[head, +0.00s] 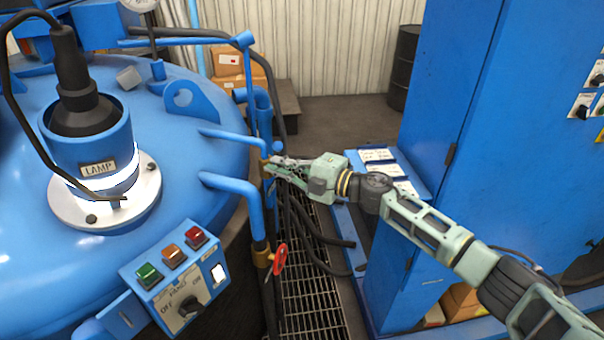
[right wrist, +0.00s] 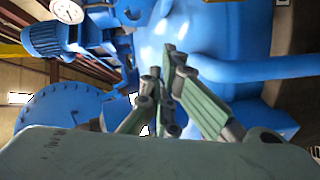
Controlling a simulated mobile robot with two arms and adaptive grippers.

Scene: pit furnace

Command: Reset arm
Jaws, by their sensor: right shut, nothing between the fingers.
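My right arm comes in from the right in the head view. Its pale green right gripper (head: 275,167) is shut and empty, close to the blue pipes beside the furnace lid. Whether it touches a pipe cannot be told. In the right wrist view the shut fingers (right wrist: 168,60) point at the blue furnace body (right wrist: 185,30), with a blue pipe (right wrist: 255,70) to their right. My left gripper is in neither view.
The blue furnace lid (head: 185,130) with its lamp housing (head: 90,145) fills the left. A small panel (head: 180,275) with buttons and a red valve handle (head: 279,258) sit in front. A tall blue cabinet (head: 470,110) stands right. Grating (head: 310,290) lies between.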

